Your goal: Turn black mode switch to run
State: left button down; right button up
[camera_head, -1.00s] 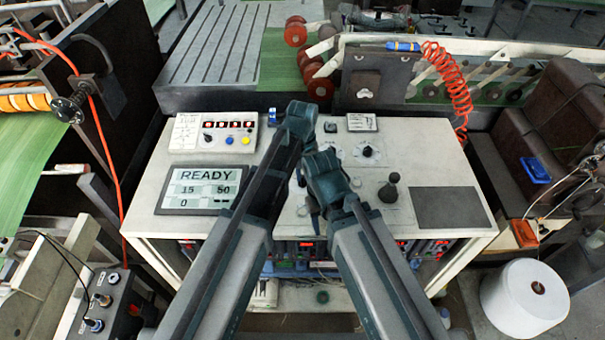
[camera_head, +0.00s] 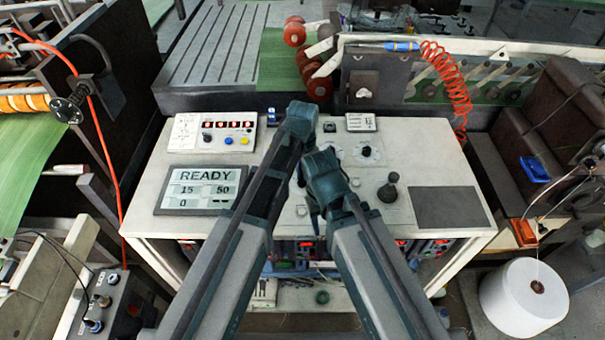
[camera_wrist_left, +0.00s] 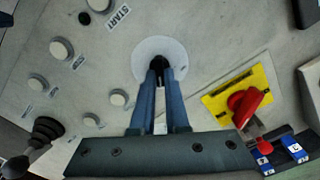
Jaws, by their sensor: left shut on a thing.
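In the left wrist view, the black mode switch (camera_wrist_left: 159,63) sits at the middle of a round white dial plate (camera_wrist_left: 146,52) on the console. My left gripper (camera_wrist_left: 160,74) is shut on it, and its blue fingers hide most of the knob. Which position the switch points to cannot be told. In the head view, my left arm (camera_head: 297,122) reaches over the middle of the console and hides this switch. My right arm (camera_head: 322,168) is beside it; its fingers cannot be made out.
The console (camera_head: 425,150) carries a display reading READY (camera_head: 203,189), a black joystick (camera_head: 388,188) and another black knob (camera_head: 367,151). In the left wrist view, a red handle (camera_wrist_left: 247,103) on a yellow plate is to the right of my fingers, and several pale buttons are to the left.

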pick_arm(q)
jog(key=shift+m, duration=1.1)
jog(key=c, duration=0.9)
grip_release()
pick_arm(e)
jog(key=shift+r, duration=0.1)
pick_arm(q)
notch_tip(320, 180, up, 14)
jog(key=p, duration=1.3)
jog(key=shift+f+p, duration=0.1)
jog(key=shift+p, duration=0.3)
pick_arm(e)
notch_tip(320, 180, up, 14)
jog(key=shift+f, duration=0.2)
